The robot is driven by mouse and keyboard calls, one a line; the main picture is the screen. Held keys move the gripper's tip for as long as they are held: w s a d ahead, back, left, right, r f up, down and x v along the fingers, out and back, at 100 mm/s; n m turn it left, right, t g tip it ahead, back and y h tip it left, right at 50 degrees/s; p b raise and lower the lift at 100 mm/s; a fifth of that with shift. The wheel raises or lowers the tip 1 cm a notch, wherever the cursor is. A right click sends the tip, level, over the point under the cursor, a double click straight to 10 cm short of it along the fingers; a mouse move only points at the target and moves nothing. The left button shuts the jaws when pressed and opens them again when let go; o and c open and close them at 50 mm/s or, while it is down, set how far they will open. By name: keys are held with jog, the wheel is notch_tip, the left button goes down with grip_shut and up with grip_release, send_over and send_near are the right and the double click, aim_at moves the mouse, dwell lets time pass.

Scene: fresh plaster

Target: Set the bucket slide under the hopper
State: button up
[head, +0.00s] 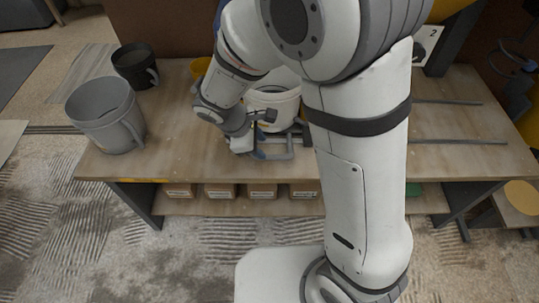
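A white bucket (275,104) stands on the workbench, left of my upright arm and partly hidden by it. A grey tubular frame (276,155), which looks like the bucket slide, shows at the bucket's front foot. My gripper (257,132) is at the front left of the bucket, close to the frame. Its fingers are small and dark here, and I cannot tell whether they touch or hold anything. A yellow part (450,10) at the top edge may belong to the hopper; my arm hides most of that area.
A large grey jug (105,118) and a dark mug-like pail (135,66) stand on the bench (185,150) at left. Two thin rails (455,141) lie on the right half, by a sign marked 2 (428,40). Several small boxes (221,191) sit on the shelf below.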

aim_at(273, 156)
jog(key=b+x, duration=0.1)
jog(key=x, duration=0.6)
jog(key=shift+r, duration=0.1)
jog(key=shift+c, duration=0.5)
grip_shut()
jog(key=shift+d, duration=0.15)
